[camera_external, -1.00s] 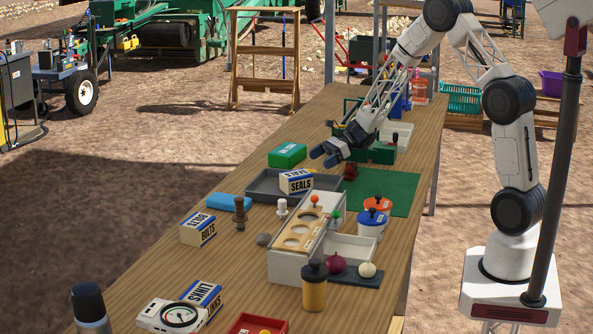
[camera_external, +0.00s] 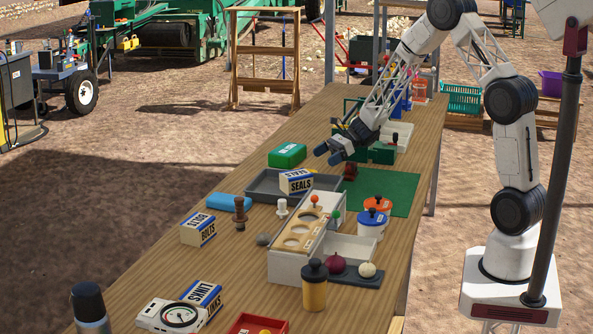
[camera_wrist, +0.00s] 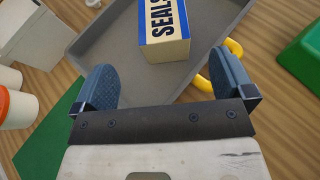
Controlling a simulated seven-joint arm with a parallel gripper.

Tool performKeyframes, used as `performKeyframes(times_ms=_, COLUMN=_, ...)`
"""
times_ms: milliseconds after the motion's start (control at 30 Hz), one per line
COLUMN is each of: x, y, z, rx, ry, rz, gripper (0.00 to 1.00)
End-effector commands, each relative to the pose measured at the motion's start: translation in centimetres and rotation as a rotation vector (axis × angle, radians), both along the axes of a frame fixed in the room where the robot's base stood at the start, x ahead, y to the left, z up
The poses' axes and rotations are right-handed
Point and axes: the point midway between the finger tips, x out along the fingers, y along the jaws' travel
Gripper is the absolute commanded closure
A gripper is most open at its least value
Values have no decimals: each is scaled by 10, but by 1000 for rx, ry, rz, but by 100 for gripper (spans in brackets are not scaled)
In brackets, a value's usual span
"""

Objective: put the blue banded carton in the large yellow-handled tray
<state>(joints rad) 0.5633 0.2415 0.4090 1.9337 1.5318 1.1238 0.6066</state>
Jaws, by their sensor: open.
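The white carton marked SEALS (camera_external: 296,182), with a blue band, stands over the grey tray (camera_external: 262,185). In the wrist view the carton (camera_wrist: 168,50) overlaps the near part of the tray (camera_wrist: 112,45), beside its yellow handle (camera_wrist: 234,47). I cannot tell whether it touches the tray's rim. Two similar blue-banded cartons, BOLTS (camera_external: 198,230) and LINKS (camera_external: 201,298), stand on the table outside the tray. My gripper (camera_external: 330,156) is open and empty, above the table behind and right of the SEALS carton. Its spread fingers (camera_wrist: 165,82) point toward that carton without touching it.
A green box (camera_external: 287,155) lies beyond the tray. A dark red stamp-like object (camera_external: 350,171) stands below and right of my gripper. A white drawer unit (camera_external: 288,265) and lidded pots (camera_external: 372,223) crowd the right side.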

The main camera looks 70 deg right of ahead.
Motion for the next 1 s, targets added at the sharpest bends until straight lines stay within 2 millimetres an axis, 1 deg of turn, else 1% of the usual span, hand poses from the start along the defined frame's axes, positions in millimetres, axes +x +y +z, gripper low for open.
performKeyframes(times_ms=167, x=-6, y=17, z=14, rx=-41, ry=-13, rz=54, gripper=0)
performKeyframes(times_ms=267, x=-14, y=34, z=28, rx=-86, ry=-27, rz=112, gripper=0)
performKeyframes(times_ms=367, x=-25, y=56, z=45, rx=-148, ry=-46, rz=191, gripper=0)
performKeyframes(times_ms=567, x=-58, y=105, z=81, rx=-296, ry=-94, rz=379, gripper=0)
performKeyframes(times_ms=700, x=-85, y=136, z=104, rx=-401, ry=-134, rz=513, gripper=0)
performKeyframes(times_ms=867, x=-118, y=167, z=126, rx=-524, ry=-181, rz=662, gripper=0)
performKeyframes(times_ms=1000, x=-149, y=191, z=144, rx=-630, ry=-226, rz=793, gripper=0)
